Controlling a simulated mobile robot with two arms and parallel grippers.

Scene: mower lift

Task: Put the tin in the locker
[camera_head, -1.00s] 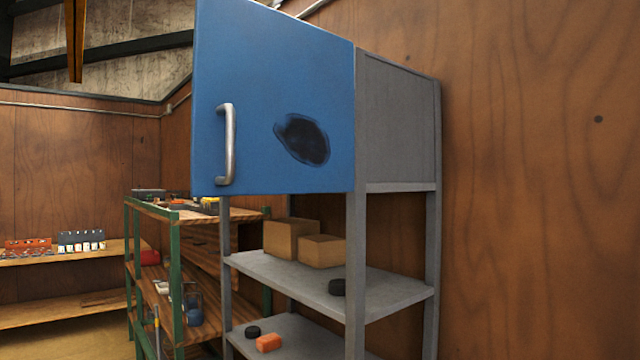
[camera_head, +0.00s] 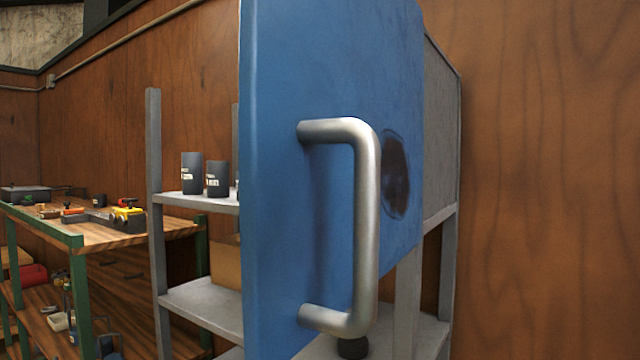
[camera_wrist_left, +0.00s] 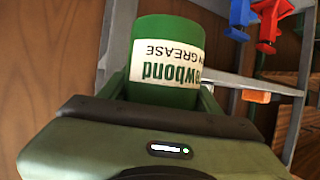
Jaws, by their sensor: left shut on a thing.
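The green grease tin (camera_wrist_left: 166,70), with a white label, is between the fingers of my left gripper (camera_wrist_left: 163,98) in the left wrist view. The gripper is shut on it. The label reads upside down in that view. In the head view, the locker's blue door (camera_head: 285,180) stands partly open, hinged on its right side. Its metal handle (camera_head: 366,230) is close to the camera. Past the door's left edge, a grey locker shelf (camera_head: 200,199) shows with dark tins (camera_head: 191,173) on it. The door hides the rest of that shelf. My right gripper is in neither view.
A green-framed workbench (camera_head: 150,231) with tools stands left of the locker. A cardboard box (camera_head: 226,262) sits on a lower locker shelf. A wooden wall (camera_head: 540,180) is on the right. The wrist view shows blue and red clamps (camera_wrist_left: 270,22) and an orange block (camera_wrist_left: 256,97).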

